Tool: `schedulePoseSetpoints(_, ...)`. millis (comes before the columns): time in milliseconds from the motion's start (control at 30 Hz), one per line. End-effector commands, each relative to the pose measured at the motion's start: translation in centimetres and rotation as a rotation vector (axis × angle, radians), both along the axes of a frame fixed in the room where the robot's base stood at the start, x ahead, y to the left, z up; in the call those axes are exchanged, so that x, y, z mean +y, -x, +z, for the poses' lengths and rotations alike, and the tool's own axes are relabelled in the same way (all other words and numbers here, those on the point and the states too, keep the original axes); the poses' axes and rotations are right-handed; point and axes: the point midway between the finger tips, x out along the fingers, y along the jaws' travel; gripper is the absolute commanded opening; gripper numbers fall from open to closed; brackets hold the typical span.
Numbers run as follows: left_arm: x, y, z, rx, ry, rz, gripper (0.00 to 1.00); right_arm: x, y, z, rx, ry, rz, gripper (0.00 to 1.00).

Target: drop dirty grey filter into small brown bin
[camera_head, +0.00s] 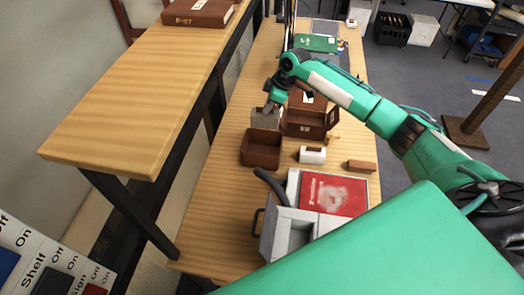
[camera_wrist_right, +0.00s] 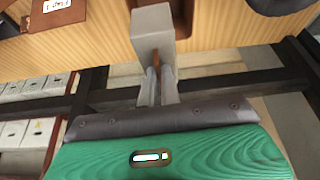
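A light grey block (camera_head: 265,118), which looks like the dirty grey filter, hangs at the tips of my right gripper (camera_head: 269,107). It sits just behind the far rim of the small brown bin (camera_head: 262,148), an open box that looks empty. In the right wrist view the grey filter (camera_wrist_right: 153,28) is just beyond the fingertips of my right gripper (camera_wrist_right: 158,72). The fingers are close together around a thin brown part that seems to join the block. My left gripper is not in view.
A larger brown box (camera_head: 299,123) with an open lid stands right of the bin. A white-and-brown item (camera_head: 312,155), a brown block (camera_head: 361,166) and a red-topped box (camera_head: 340,195) are nearer. A raised wooden shelf (camera_head: 130,95) runs along the left.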

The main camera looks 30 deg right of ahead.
Motion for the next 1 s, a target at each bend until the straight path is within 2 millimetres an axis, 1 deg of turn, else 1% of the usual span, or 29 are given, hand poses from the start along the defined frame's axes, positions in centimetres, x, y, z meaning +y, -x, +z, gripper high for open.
schedulePoseSetpoints(33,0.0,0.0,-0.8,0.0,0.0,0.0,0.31,0.0,0.0,-0.8,0.0,0.0,0.0,0.0)
schedulePoseSetpoints(400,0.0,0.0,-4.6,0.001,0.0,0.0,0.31,0.0,0.0,-4.6,0.0,0.0,-0.001,0.0)
schedulePoseSetpoints(533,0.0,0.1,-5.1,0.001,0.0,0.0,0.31,0.0,0.0,-5.2,0.0,0.0,-0.001,0.0)
schedulePoseSetpoints(833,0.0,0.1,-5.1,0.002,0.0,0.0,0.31,0.0,0.0,-5.2,0.0,0.0,-0.001,0.0)
schedulePoseSetpoints(867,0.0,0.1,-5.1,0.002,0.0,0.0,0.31,0.0,0.0,-5.2,0.0,0.0,-0.001,0.1)
schedulePoseSetpoints(900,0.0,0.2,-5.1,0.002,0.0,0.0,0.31,0.0,0.0,-5.2,0.0,0.0,-0.001,0.18)
schedulePoseSetpoints(967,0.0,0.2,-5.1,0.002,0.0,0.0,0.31,0.0,0.0,-5.2,0.0,0.0,-0.001,0.3)
schedulePoseSetpoints(1000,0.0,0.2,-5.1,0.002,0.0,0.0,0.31,0.0,0.0,-5.2,0.0,0.0,-0.001,0.3)
